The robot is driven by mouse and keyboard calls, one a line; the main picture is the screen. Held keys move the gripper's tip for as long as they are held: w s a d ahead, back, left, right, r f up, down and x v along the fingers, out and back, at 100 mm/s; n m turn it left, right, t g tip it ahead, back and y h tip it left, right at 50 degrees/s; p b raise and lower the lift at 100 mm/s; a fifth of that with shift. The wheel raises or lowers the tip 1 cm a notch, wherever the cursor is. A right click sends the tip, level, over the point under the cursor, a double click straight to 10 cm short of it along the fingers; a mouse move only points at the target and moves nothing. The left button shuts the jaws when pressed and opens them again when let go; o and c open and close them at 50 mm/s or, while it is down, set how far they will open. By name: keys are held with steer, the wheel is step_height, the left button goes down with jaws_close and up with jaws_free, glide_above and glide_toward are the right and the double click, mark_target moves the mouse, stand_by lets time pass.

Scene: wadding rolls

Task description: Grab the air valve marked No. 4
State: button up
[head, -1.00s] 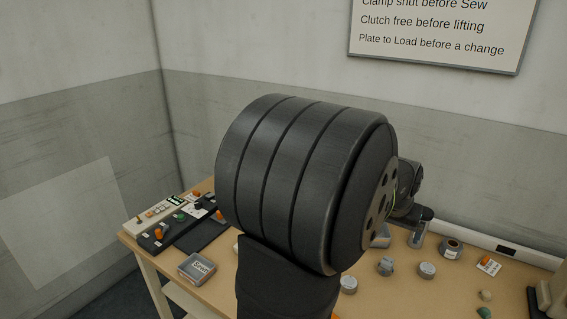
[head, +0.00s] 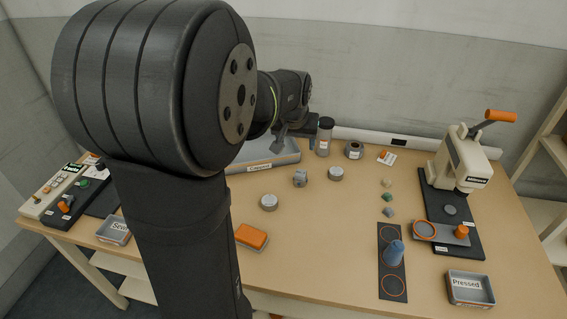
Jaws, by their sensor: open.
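My gripper (head: 294,141) is a dark shape at the end of my arm, above the back of the table beside the grey tray. It appears empty; its fingers are small and dark. No marking "No. 4" can be read. A small orange knob on a white labelled plate (head: 386,156) sits at the back of the table, right of my gripper and apart from it; its label is too small to read. I cannot tell which of these is the air valve.
My arm hides much of the left of the table.

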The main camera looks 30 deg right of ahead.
mark_target(300, 178)
steer(key=w+a+f+n+g+h, duration=0.2)
steer(key=w+f+n+h, duration=0.1)
steer(key=n, duration=0.4)
steer(key=w+a+f+n+g+h, duration=0.3)
steer(key=w+f+n, duration=0.2)
steer(key=f+n, duration=0.2)
steer(key=w+a+f+n+g+h, duration=0.2)
steer(key=w+f+n+h, duration=0.1)
steer(key=f+n, duration=0.4)
steer(key=shift+w+a+f+n+g, duration=0.15)
steer(key=shift+w+a+n+g, duration=0.25)
steer(key=shift+w+n, duration=0.2)
steer(key=shift+d, duration=0.15)
steer(key=x, duration=1.7)
steer(key=shift+w+d, duration=0.25)
steer(key=shift+r, duration=0.2)
steer(key=c, duration=1.1)
